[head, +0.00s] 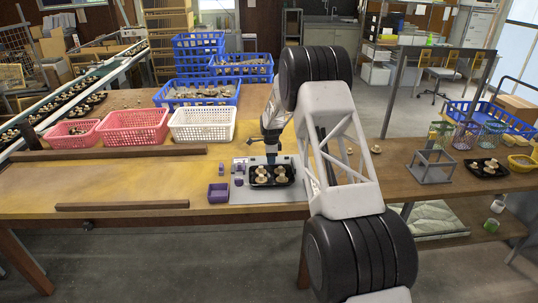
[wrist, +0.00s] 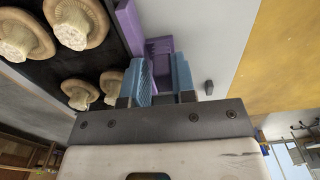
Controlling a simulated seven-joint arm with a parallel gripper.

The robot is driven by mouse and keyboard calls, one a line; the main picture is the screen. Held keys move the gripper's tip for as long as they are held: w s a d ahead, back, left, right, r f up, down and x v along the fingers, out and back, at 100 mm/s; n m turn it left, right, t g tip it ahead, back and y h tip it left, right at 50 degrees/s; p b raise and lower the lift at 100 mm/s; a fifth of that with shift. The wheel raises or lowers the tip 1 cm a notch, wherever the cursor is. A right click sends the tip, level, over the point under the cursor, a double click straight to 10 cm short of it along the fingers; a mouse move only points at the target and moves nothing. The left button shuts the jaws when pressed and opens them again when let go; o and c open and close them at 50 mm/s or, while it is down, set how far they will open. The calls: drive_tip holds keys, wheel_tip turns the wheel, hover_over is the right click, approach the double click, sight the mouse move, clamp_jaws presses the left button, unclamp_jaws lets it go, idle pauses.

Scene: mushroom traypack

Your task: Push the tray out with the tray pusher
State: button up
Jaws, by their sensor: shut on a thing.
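The black tray (head: 259,184) holds several pale mushrooms and sits on a light grey plate near the table's front edge. It fills the upper left of the wrist view (wrist: 98,62). My gripper (head: 271,157) is beside the tray's far edge in the head view. In the wrist view its two blue fingers (wrist: 161,80) are closed around the purple handle of the tray pusher (wrist: 160,47). A purple bar (wrist: 130,24) runs along the tray's edge there and looks close to it or touching. The pusher is mostly hidden behind the gripper in the head view.
A purple box (head: 218,194) and small purple parts stand left of the tray. Wooden bars (head: 122,206) lie on the left table. Pink and white baskets (head: 202,124) stand behind. A grey frame stand (head: 430,168) and another black mushroom tray (head: 487,174) are at right.

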drive_tip(key=shift+s+f, duration=0.65)
drive_tip(key=shift+f, duration=0.35)
drive_tip(key=o, duration=0.5)
drive_tip(key=shift+c, duration=0.2)
drive_tip(key=shift+r, duration=0.35)
drive_tip(key=shift+o, duration=1.4)
drive_tip(key=shift+r, duration=0.65)
drive_tip(key=shift+w+r, duration=0.15)
drive_tip(key=shift+r, duration=0.8)
drive_tip(key=shift+w+r, duration=0.1)
drive_tip(key=shift+r, duration=0.8)
drive_tip(key=shift+r, duration=0.15)
